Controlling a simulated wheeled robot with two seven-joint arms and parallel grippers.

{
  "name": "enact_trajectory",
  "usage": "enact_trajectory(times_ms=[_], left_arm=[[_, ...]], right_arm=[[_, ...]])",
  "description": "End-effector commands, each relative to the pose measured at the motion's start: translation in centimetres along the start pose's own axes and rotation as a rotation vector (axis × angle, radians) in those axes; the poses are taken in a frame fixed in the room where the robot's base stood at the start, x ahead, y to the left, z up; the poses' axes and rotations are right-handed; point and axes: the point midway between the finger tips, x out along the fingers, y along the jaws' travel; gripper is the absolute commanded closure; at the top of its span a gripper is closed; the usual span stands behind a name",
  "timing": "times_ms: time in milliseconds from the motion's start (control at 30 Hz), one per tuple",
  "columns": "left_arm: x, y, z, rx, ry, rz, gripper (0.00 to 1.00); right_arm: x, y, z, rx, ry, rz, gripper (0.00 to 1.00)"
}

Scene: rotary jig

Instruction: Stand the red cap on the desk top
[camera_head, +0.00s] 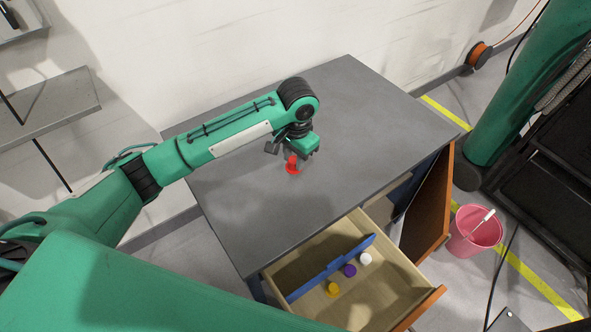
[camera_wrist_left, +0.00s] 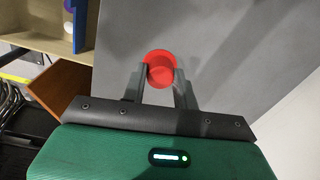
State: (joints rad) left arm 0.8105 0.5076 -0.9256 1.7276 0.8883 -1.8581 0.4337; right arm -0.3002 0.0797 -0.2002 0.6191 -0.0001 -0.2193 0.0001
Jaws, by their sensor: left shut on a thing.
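The red cap (camera_head: 291,165) is at my left gripper (camera_head: 299,160), over the grey desk top (camera_head: 350,100). In the left wrist view the red cap (camera_wrist_left: 160,68) sits between the two grey fingers of the left gripper (camera_wrist_left: 162,78), which is shut on it. The cap is at or just above the desk surface; I cannot tell whether it touches. My right gripper is not in view.
An open drawer (camera_head: 428,298) below the desk's front edge holds a yellow cap (camera_head: 333,289), a purple cap (camera_head: 350,270), a white cap (camera_head: 365,259) and a blue divider (camera_head: 330,268). A cabinet door (camera_head: 428,215) stands open. A pink bucket (camera_head: 474,235) is on the floor. The desk top around the cap is clear.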

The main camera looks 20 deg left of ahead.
Motion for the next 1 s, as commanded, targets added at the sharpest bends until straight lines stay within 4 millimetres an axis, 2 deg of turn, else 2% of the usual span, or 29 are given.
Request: enact_trajectory(times_ms=[200, 333, 567, 800, 1000], left_arm=[[5.8, 0.3, 0.1, -0.002, -0.004, 0.000, 0.92], [8.6, 0.5, 0.1, -0.001, -0.003, -0.001, 0.92], [10.8, 0.6, 0.0, -0.002, 0.000, -0.001, 0.92], [14.2, 0.8, 0.0, -0.001, -0.001, -0.001, 0.92], [14.8, 0.8, 0.0, 0.000, 0.001, -0.002, 0.92]], right_arm=[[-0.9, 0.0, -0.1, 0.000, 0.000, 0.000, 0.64], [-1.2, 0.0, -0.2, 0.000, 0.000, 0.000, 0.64], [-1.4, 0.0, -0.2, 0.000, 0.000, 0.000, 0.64], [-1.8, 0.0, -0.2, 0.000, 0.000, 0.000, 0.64], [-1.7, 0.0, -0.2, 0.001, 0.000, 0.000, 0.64]])
